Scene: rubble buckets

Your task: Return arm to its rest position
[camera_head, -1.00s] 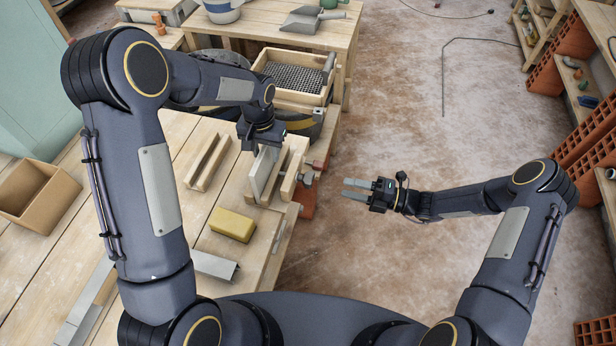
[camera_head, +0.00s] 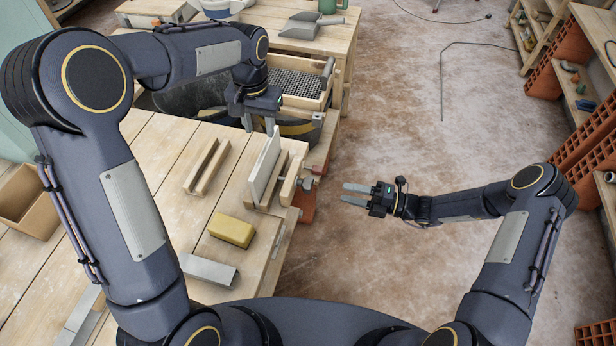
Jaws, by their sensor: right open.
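My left gripper (camera_head: 259,126) is above the far edge of the workbench (camera_head: 160,150). Its two fingers point down, spread apart with nothing between them. A pale upright board (camera_head: 264,168) stands in a wooden vise (camera_head: 292,180) just nearer than the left gripper, and the fingers look clear of it. My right gripper (camera_head: 355,194) is out over the bare floor, right of the vise. Its two fingers point left and are open and empty.
A yellow block (camera_head: 232,231), a wooden channel piece (camera_head: 207,166) and a metal profile (camera_head: 208,270) lie on the bench. A cardboard box (camera_head: 30,205) is at left. Floor around my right arm is clear.

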